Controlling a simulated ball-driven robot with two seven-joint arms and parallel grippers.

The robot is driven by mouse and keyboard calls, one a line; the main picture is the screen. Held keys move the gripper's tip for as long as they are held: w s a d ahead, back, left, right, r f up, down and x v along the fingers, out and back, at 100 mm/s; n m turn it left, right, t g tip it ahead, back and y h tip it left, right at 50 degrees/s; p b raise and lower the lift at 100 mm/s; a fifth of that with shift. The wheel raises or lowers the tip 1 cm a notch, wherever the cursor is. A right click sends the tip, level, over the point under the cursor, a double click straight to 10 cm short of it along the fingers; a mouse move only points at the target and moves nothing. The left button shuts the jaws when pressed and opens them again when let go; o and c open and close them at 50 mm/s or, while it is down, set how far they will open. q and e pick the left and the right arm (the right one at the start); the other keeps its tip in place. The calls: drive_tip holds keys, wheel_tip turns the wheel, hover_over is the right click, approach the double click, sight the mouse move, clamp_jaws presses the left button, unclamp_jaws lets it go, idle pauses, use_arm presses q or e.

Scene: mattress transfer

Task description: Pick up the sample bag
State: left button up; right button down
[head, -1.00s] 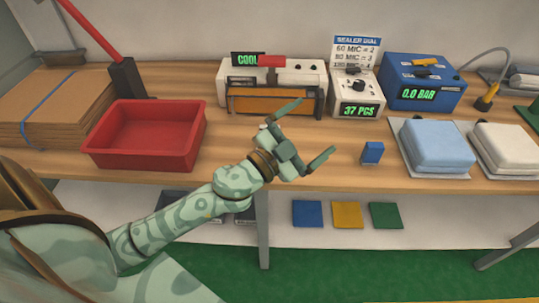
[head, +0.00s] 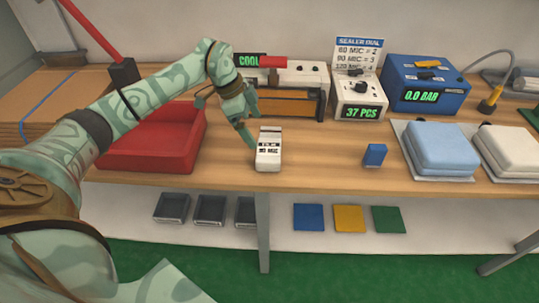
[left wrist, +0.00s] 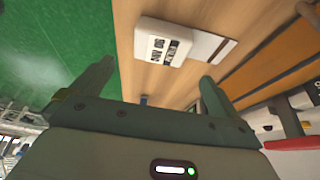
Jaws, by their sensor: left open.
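A small white packet with dark print reading "MIC" (head: 268,156) lies on the bench near the front edge; it may be the sample bag, but I cannot tell for sure. The left wrist view shows it too (left wrist: 161,41), beside a flat pale piece with a brown part (left wrist: 213,47). My left gripper (head: 253,122) is open and points down, just behind and left of the packet in the head view. Its two fingers (left wrist: 155,88) are spread with nothing between them. My right gripper is not in view.
A red tray (head: 150,160) stands under my left arm. The sealer (head: 290,102) is behind the gripper, with a counter box (head: 358,97) and blue pump unit (head: 425,83) to its right. A small blue block (head: 375,154) stands right of the packet, with bare bench between.

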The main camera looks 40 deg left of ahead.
sight(268, 149)
use_arm(q)
drive_tip(key=b+x, duration=0.1)
drive_tip(key=x, duration=0.4)
drive_tip(key=shift+w+d+f, duration=0.15)
drive_tip(key=shift+f, duration=0.2)
drive_tip(key=b+x, duration=0.2)
drive_tip(key=x, duration=0.3)
drive_tip(key=shift+w+f, duration=0.15)
drive_tip(key=shift+w, duration=0.05)
drive_tip(key=shift+c, duration=0.9)
drive_tip(key=c, duration=0.6)
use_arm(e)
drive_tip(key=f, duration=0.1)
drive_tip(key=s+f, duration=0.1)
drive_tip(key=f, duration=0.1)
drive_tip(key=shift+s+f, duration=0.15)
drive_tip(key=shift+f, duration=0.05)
